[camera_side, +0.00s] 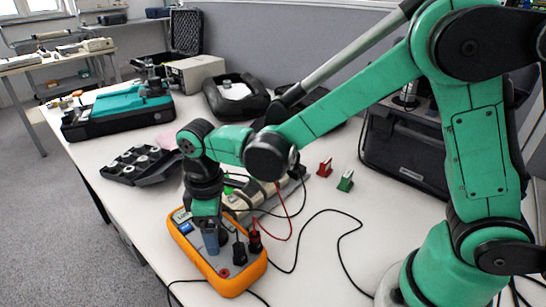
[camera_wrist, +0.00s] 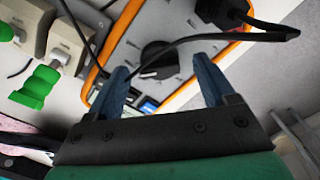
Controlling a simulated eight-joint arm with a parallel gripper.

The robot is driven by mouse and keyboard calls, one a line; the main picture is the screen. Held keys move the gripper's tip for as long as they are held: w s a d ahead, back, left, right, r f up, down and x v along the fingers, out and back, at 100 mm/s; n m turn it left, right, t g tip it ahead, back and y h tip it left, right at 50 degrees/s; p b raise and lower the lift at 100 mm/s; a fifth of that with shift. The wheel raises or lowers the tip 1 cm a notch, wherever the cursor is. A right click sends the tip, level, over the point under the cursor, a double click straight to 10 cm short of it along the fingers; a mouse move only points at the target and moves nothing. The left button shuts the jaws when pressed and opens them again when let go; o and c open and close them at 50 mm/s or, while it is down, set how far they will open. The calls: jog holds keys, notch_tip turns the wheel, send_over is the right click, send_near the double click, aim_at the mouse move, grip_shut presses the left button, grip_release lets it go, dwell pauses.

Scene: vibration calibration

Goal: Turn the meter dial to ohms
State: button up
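The orange multimeter (camera_side: 232,287) lies on the white table under my gripper (camera_side: 210,246). It also shows in the wrist view (camera_wrist: 186,52), with its grey face and orange rim. Its black dial (camera_wrist: 158,57) has a pale mark on its left and sits just beyond and between my blue fingertips in that picture. In the wrist view my gripper (camera_wrist: 162,72) is open, with a wide gap and nothing held. I cannot tell whether a finger touches the meter. The dial is hidden behind my gripper in the side view. The dial's setting is not readable.
A black plug (camera_side: 239,253) and a red plug (camera_side: 255,241) stand in the meter, with leads running over the table. A beige unit with green parts (camera_wrist: 38,86) lies beside it. Red (camera_side: 325,168) and green (camera_side: 345,181) blocks stand to the right.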

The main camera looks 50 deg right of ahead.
aim_at(219, 228)
jog(key=shift+r, duration=2.8)
jog(key=shift+s+d+r, duration=0.1)
jog(key=shift+d+r, duration=0.15)
jog(key=shift+d, duration=0.1)
jog(key=s+d+r+m+t, duration=0.1)
jog(key=s+d+m+t, duration=0.2)
jog(key=d, duration=0.3)
jog(key=s+d+r+m+t, duration=0.1)
jog(key=s+d+m+t, duration=0.2)
jog(key=d+m+t, duration=0.1)
jog(key=shift+d+r+m, duration=0.3)
jog(key=shift+d+m, duration=0.55)
jog(key=shift+m, duration=0.25)
